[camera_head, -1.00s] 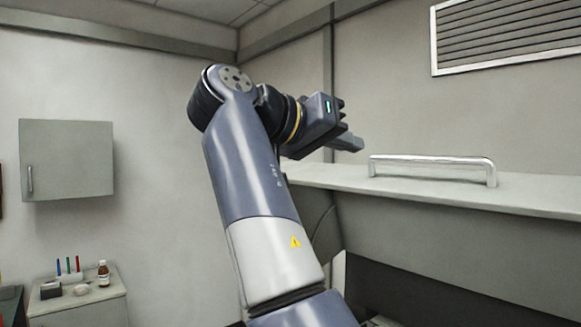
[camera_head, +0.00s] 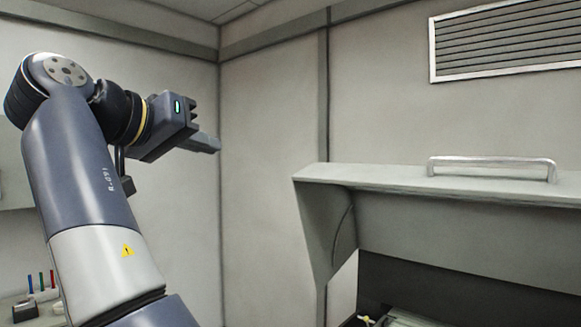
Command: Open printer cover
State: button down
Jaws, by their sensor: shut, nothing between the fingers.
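The printer cover (camera_head: 440,225) is a large grey panel at the right, with a flat top ledge and a slanted side wall at its left end. A silver bar handle (camera_head: 492,162) is fixed on the ledge. The cover stands above a dark opening, with part of the printer's inside (camera_head: 410,318) showing at the bottom edge. My gripper (camera_head: 212,143) is shut and empty at the upper left, pointing right. It is well to the left of the cover and apart from the handle.
A small side table with coloured tubes (camera_head: 42,282) is at the lower left, partly hidden by my arm. A wall cabinet (camera_head: 12,165) shows at the left edge. A vent (camera_head: 505,38) is high on the back wall. Free space lies between my gripper and the cover.

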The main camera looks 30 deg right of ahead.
aim_at(524, 226)
jog(key=i+j, duration=0.2)
jog(key=i, duration=0.3)
jog(key=i+j+u, duration=0.1)
jog(key=i, duration=0.4)
jog(key=i+j, duration=0.3)
jog(key=i, duration=0.25)
jog(key=i+z, duration=0.2)
jog(key=z, duration=0.25)
jog(key=i+z, duration=0.2)
jog(key=z, duration=0.25)
jog(key=i+z, duration=0.2)
jog(key=z, duration=0.2)
jog(key=i+j+z, duration=0.2)
jog(key=z, duration=0.25)
jog(key=i+z, duration=0.25)
jog(key=z, duration=0.2)
jog(key=i+j+z, duration=0.15)
jog(key=z, duration=0.3)
jog(key=i+j+z, duration=0.15)
jog(key=z, duration=0.3)
jog(key=i+j+z, duration=0.25)
jog(key=z, duration=0.2)
